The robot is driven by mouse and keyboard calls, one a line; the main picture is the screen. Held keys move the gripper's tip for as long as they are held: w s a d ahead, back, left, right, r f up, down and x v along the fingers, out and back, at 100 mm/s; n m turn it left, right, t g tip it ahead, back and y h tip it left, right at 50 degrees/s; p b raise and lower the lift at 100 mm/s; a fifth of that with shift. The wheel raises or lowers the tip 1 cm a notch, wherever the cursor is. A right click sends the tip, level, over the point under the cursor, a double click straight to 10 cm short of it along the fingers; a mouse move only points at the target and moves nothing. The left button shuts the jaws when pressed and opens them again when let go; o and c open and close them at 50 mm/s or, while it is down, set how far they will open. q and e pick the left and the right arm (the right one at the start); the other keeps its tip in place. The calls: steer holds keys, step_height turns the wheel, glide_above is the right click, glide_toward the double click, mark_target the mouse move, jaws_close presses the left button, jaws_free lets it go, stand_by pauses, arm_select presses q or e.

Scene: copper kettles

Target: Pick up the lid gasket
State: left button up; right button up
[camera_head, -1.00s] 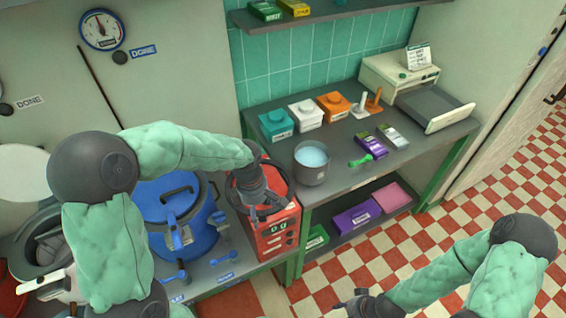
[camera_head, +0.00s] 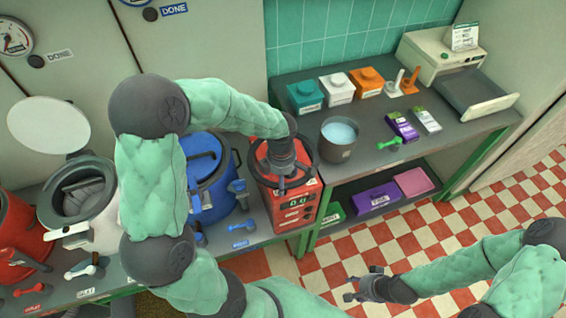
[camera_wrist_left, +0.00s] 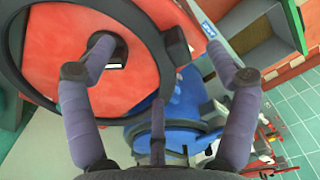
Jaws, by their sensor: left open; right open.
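A dark ring that looks like the lid gasket (camera_wrist_left: 158,38) lies on the red top of a box-like red cooker (camera_head: 297,212). In the head view the ring is partly hidden by my left arm. My left gripper (camera_head: 283,184) is open above the cooker's top. I cannot tell whether the fingers touch the ring. My right gripper (camera_head: 362,288) is open and empty above the floor at lower middle.
A blue cooker (camera_head: 212,190) stands just left of the red one, and a white cooker (camera_head: 105,215) with its lid raised is farther left. The right bench holds a grey pot (camera_head: 337,150) and several coloured boxes. The checkered floor (camera_head: 400,250) is open.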

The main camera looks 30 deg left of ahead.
arm_select(q)
steer(key=shift+f, duration=1.35)
steer(key=c, duration=1.5)
steer(key=shift+r, duration=0.15)
